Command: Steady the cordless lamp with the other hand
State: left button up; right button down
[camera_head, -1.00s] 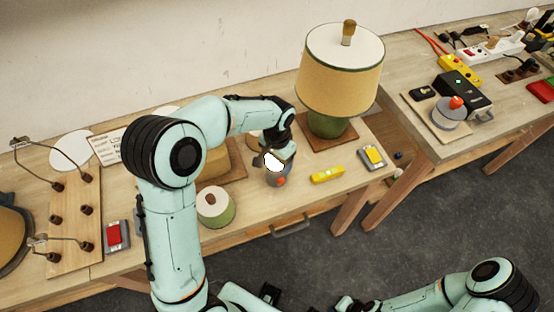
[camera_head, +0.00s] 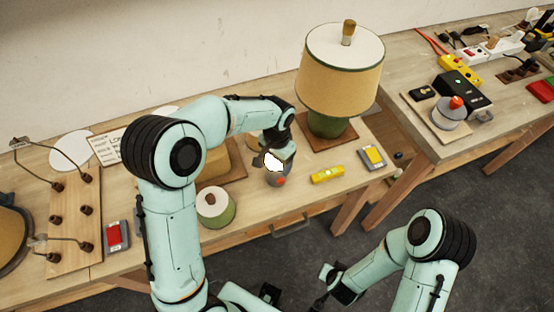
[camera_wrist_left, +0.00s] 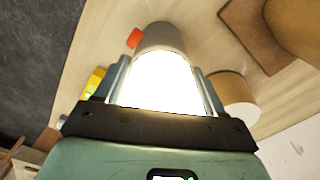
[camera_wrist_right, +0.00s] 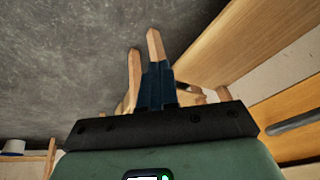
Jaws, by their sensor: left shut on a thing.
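The cordless lamp (camera_head: 276,179) is a small grey cylinder with an orange button, standing upright on the bench. Its top glows white. My left gripper (camera_head: 277,160) is shut around it from above; the left wrist view shows the bright lamp (camera_wrist_left: 165,75) between the two fingers. My right gripper (camera_wrist_right: 157,82) is shut and empty. In the head view it is low in front of the bench, well away from the lamp. The right wrist view shows floor and bench wood beyond it, and no lamp.
A large lamp with a tan shade (camera_head: 341,80) stands behind right of the cordless lamp. A yellow level (camera_head: 327,174), a yellow-faced device (camera_head: 372,157) and a green-and-white drum (camera_head: 215,208) lie nearby. A drawer handle (camera_head: 290,226) juts from the bench front.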

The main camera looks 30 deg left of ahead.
aim_at(281, 181)
jog(key=w+a+r+n+t, duration=0.3)
jog(key=a+r+n+t, duration=0.6)
jog(key=a+r, duration=0.95)
jog(key=shift+w+a+r+m+t, duration=0.25)
jog(key=shift+w+a+m+t, duration=0.1)
jog(key=shift+w+a, duration=0.55)
jog(key=shift+w+a+r+m+t, duration=0.35)
jog(key=shift+w+a, duration=0.3)
jog(key=shift+w, duration=0.4)
jog(key=shift+w+a+r+m+t, duration=0.2)
jog(key=shift+w+a+m, duration=0.2)
jog(key=shift+w+a, duration=0.5)
jog(key=shift+w+d, duration=0.1)
jog(key=shift+w, duration=0.05)
jog(key=shift+w+a, duration=0.25)
jog(key=shift+a, duration=0.05)
jog(key=shift+s+d, duration=0.3)
jog(key=shift+d, duration=0.05)
